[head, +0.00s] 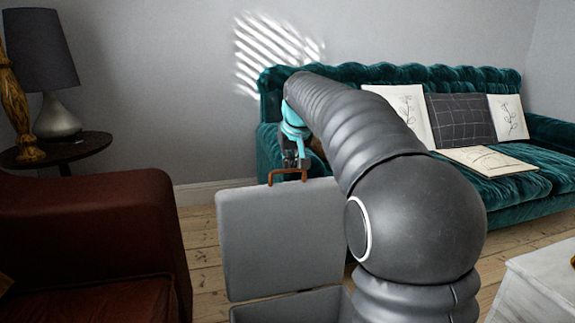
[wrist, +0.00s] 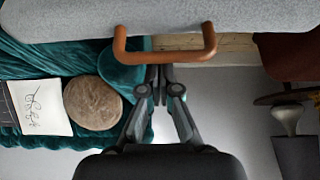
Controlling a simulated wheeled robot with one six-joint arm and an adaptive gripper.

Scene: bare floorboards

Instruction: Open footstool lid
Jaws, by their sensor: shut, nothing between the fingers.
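The grey footstool has its lid (head: 280,240) raised to near upright above the open box (head: 290,306), in the head view. A brown handle (head: 287,173) sits on the lid's upper edge. In the wrist view the grey lid (wrist: 200,14) runs along the top, with the copper-brown handle (wrist: 165,57) projecting from it. My gripper (head: 293,162) is just above the handle. In the wrist view my gripper's fingertips (wrist: 159,72) are together, right by the handle's bar, with nothing held. I cannot tell whether they touch it. My arm hides the footstool's right side.
A red-brown leather armchair (head: 90,235) stands close on the left. A side table (head: 60,150) with a lamp (head: 45,60) is behind it. A teal sofa (head: 500,185) with cushions fills the back right. A white table (head: 535,290) is at the lower right.

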